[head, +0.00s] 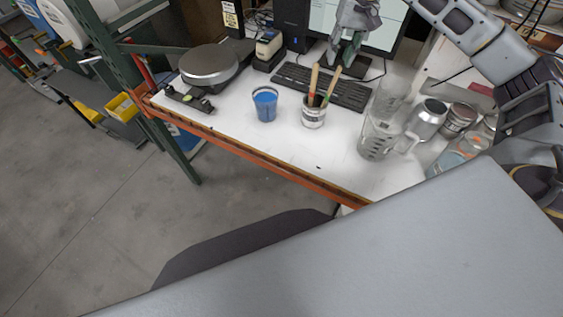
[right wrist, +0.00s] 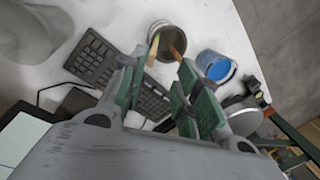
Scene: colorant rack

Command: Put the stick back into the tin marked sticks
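A small tin (head: 313,117) stands upright on the white table, with wooden-topped sticks (head: 314,80) leaning out of it. It also shows in the right wrist view (right wrist: 182,27), with two stick tops pointing towards my fingers. I cannot read the tin's label. My right gripper (head: 340,65) is above and behind the tin, close to the stick tops. Its green-padded fingers (right wrist: 162,70) are apart, with nothing between them. Whether a finger touches a stick is unclear. My left gripper is not in view.
A cup of blue liquid (head: 265,105) stands left of the tin. A clear pitcher (head: 375,140), a metal can (head: 428,118) and several jars stand to the right. A keyboard (head: 345,93) and a monitor are behind. The table's front is mostly clear.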

